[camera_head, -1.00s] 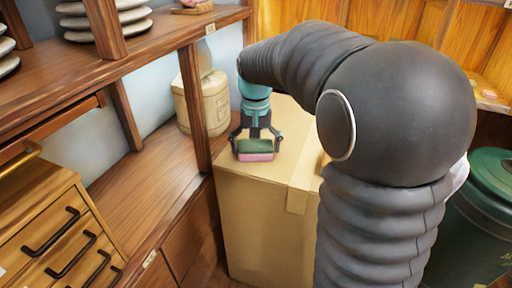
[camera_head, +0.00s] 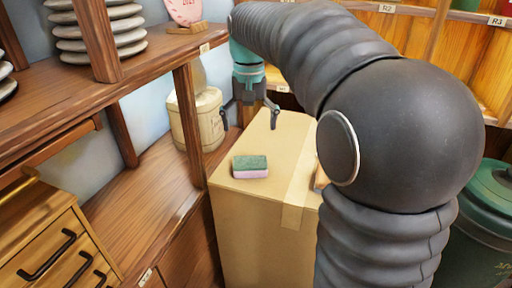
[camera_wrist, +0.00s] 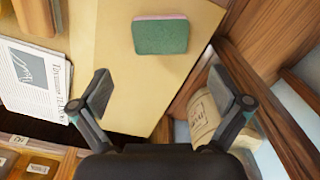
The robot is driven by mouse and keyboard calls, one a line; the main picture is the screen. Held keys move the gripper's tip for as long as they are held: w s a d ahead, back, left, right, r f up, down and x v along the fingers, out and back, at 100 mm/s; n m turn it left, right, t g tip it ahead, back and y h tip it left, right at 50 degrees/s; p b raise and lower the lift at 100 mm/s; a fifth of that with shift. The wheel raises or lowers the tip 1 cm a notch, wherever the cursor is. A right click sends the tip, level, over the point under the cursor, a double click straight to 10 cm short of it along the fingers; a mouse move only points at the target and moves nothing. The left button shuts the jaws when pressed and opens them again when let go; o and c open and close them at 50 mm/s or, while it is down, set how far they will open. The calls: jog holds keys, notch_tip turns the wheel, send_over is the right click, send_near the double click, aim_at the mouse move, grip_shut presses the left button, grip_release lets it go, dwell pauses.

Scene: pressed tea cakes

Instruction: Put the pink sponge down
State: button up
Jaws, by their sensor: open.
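The pink sponge (camera_head: 250,168), with a green top layer, lies flat on top of a cardboard box (camera_head: 255,235), near its front left corner. In the wrist view the sponge (camera_wrist: 160,36) shows its green face up, with a pink edge at the far side. My gripper (camera_head: 250,115) is open and empty, above and behind the sponge and apart from it. In the wrist view my gripper (camera_wrist: 168,95) has its fingers spread wide with nothing between them. My arm hides the right part of the box in the head view.
A cream canister (camera_head: 197,120) stands on the wooden shelf left of the box. A wooden post (camera_head: 189,125) rises beside the box. Stacked plates (camera_head: 100,30) sit on the upper shelf. A newspaper (camera_wrist: 32,80) shows in the wrist view. A green bin (camera_head: 485,215) is at right.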

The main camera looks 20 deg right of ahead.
jog(key=s+f+n+t, duration=0.1)
jog(key=s+f, duration=0.4)
jog(key=s, duration=0.6)
jog(key=s+f+n+t, duration=0.1)
jog(key=s+f+t, duration=0.3)
jog(key=s, duration=0.7)
jog(key=shift+s+f+n+t, duration=0.3)
jog(key=shift+f, duration=0.05)
jog(key=shift+d, duration=0.1)
jog(key=shift+c, duration=0.3)
